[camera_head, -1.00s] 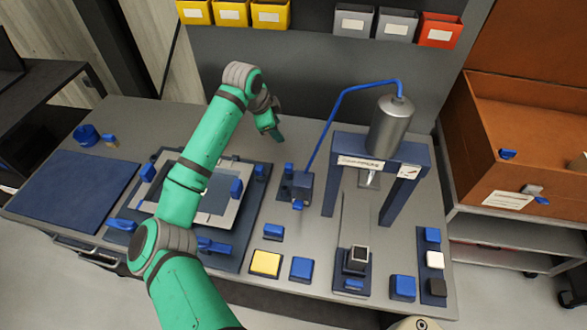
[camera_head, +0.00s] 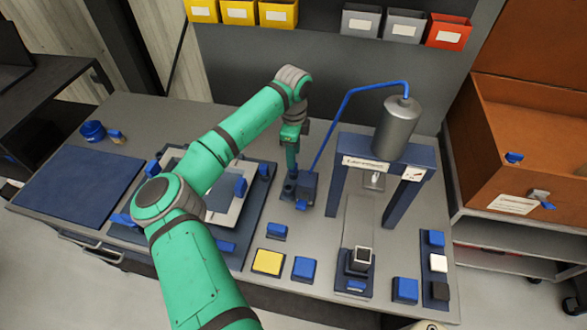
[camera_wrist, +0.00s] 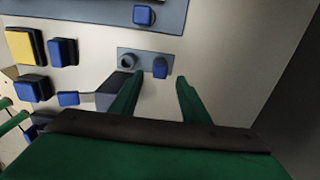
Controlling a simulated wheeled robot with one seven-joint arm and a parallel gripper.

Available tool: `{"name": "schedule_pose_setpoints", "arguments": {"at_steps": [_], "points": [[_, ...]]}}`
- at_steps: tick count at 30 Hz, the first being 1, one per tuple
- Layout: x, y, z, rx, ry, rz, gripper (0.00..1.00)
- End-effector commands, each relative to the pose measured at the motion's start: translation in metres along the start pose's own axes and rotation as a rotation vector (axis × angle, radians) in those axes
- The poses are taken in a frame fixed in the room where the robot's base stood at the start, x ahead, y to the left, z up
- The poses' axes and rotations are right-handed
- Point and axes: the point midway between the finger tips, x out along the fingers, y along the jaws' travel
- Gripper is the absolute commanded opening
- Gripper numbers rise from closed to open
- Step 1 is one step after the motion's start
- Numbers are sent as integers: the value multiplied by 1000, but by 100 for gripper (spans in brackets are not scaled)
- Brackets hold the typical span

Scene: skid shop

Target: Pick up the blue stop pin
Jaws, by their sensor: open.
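The blue stop pin (camera_wrist: 160,68) stands upright in a small grey plate (camera_wrist: 145,55) in the wrist view, beside a round dark socket (camera_wrist: 127,61). My gripper (camera_wrist: 160,80) is open, with one green finger to each side of the pin's line and the pin just beyond the fingertips, apart from them. In the head view my gripper (camera_head: 291,165) points down over the rear of that plate, where it hides the pin. The socket (camera_head: 289,187) shows in front of the gripper.
A blue valve box (camera_head: 307,187) with a hose stands close at the right of the plate. The clamp fixture (camera_head: 257,200) lies to the left. The press frame (camera_head: 335,185) stands further right. A yellow block (camera_head: 268,262) and blue block (camera_head: 305,268) sit in front.

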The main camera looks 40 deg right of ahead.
Motion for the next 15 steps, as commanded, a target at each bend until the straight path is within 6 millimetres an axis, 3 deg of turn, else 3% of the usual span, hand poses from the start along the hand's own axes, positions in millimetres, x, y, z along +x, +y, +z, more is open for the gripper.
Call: {"name": "schedule_pose_setpoints", "arguments": {"at_steps": [9, 15], "points": [[41, 0, 0, -2, -1, 1, 42], [45, -1, 0, -2, 1, -1, 42]]}}
